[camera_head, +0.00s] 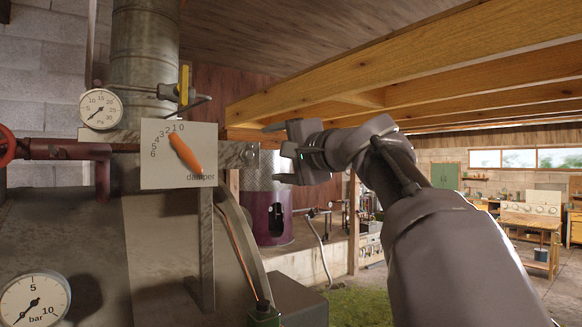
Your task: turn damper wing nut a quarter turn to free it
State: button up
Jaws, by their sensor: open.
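The damper plate (150,165) is a pale square marked 0 to 6 and lettered "damper", left of centre. An orange lever (186,153) lies slantwise on it, its upper end near the 1 and 2. Above it, a small yellow piece (183,84) stands upright by a thin rod at the flue. I cannot tell which part is the wing nut; none shows clearly. My gripper (278,152) is open, its fingers pointing left, right of the plate. It looks empty, near the end of a grey metal bar (233,154); whether it touches the bar is unclear.
A flue pipe (145,55), a gauge marked Pa (100,109) and a red wheel (6,146) stand at left. A bar gauge (34,301) is below. Wooden beams (400,75) run overhead; a purple-based vessel (272,215) stands behind my gripper.

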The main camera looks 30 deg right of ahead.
jog(key=s, duration=0.6)
jog(key=shift+b, duration=0.35)
